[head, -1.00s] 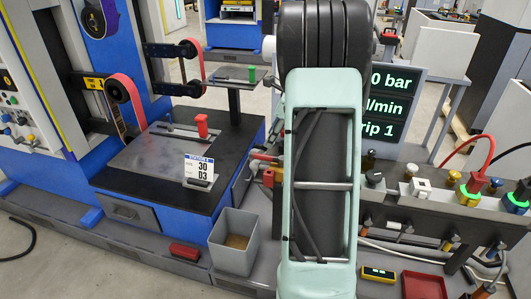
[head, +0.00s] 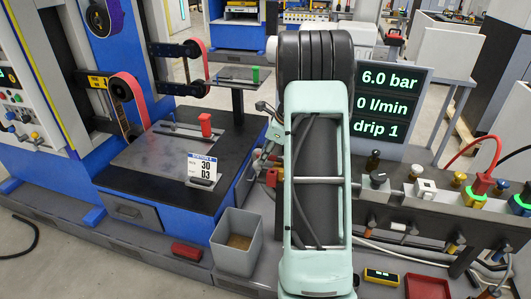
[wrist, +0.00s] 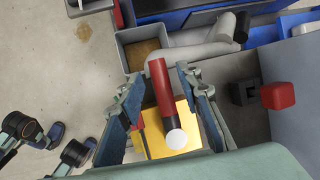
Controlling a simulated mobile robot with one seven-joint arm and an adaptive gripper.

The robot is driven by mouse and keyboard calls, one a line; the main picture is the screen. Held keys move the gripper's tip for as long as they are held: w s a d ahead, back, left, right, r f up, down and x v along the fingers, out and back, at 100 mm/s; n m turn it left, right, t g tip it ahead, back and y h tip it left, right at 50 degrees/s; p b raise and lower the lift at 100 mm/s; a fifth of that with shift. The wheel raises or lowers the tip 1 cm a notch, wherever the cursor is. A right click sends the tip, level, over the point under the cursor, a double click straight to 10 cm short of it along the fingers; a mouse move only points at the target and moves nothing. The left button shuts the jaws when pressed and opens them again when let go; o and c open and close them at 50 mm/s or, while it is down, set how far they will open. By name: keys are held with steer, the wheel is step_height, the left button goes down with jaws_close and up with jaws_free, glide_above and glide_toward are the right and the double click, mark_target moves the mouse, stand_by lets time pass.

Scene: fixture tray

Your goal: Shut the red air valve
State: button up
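The red valve lever (wrist: 158,82) shows in the wrist view, with a dark lower part and a round white end. It lies over a yellow block (wrist: 158,140). My gripper (wrist: 160,76) is open, with one finger on each side of the lever. I see gaps between the fingers and the lever, so it is not gripped. In the head view my arm hides most of this area. Whether the lever is fully across or along its line I cannot tell.
A screen (head: 388,103) reads 6.0 bar, 0 l/min, drip 1. A grey bin (head: 237,241) stands left of my arm. A red knob (wrist: 278,95) on a dark block is right of the fingers. A manifold (head: 440,205) with fittings and hoses stands at the right.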

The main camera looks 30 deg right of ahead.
jaws_close()
steer(key=shift+s+a+n+g+y+p, duration=0.25)
steer(key=shift+s+a+n+y+p, duration=0.25)
steer(key=shift+n, duration=0.65)
steer(key=shift+s+a+n+g+y+p, duration=0.35)
steer(key=shift+s+n, duration=0.3)
steer(key=shift+n, duration=0.5)
steer(key=shift+d, duration=0.15)
steer(key=shift+o, duration=0.6)
jaws_free()
steer(key=v, duration=1.2)
steer(key=shift+s, duration=0.15)
steer(key=shift+c, duration=0.6)
